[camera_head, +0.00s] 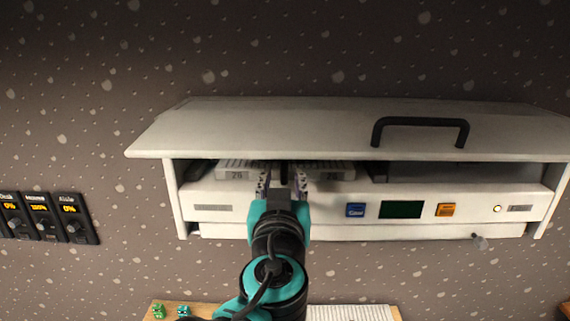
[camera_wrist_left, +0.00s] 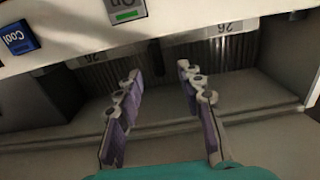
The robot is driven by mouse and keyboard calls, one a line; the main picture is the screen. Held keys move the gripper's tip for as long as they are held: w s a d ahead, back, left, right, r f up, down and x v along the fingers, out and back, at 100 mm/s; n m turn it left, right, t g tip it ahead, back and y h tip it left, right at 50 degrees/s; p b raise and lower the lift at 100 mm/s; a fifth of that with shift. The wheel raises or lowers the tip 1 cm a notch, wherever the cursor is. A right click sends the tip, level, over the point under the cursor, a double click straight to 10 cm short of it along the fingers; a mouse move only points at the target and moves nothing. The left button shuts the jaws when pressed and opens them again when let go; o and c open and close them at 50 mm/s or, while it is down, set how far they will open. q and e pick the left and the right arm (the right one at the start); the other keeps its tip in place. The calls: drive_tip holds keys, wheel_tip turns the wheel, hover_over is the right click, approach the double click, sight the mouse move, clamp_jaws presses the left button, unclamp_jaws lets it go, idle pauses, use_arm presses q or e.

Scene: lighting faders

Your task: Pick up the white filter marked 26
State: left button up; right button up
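The white ribbed filter (camera_head: 232,164) sits in the open slot of the white wall unit, with a grey label reading 26 on its left; a similar label shows at right. In the left wrist view, the ribbed filter (camera_wrist_left: 207,49) carries two labels reading 26, either side of a dark upright bar (camera_wrist_left: 155,57). I cannot tell whether the bar belongs to the filter. My left gripper (camera_head: 284,176) is at the slot mouth, its fingers apart on either side of the bar. It is open and empty in the wrist view (camera_wrist_left: 160,74). My right gripper is out of view.
The unit's lid (camera_head: 300,130), with a black handle (camera_head: 420,121), overhangs the slot closely. Below the slot are a blue button (camera_head: 355,210), a dark green display (camera_head: 401,209) and an orange button (camera_head: 445,209). Dark dimmer panels (camera_head: 45,218) hang on the wall at left.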

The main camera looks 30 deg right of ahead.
sight(284, 170)
use_arm(q)
drive_tip(key=x, duration=0.3)
drive_tip(key=shift+w+d+p, duration=0.2)
drive_tip(key=shift+w+p, duration=0.05)
drive_tip(key=shift+p, duration=0.05)
drive_tip(key=shift+s, duration=0.15)
clamp_jaws()
drive_tip(key=shift+r, duration=0.1)
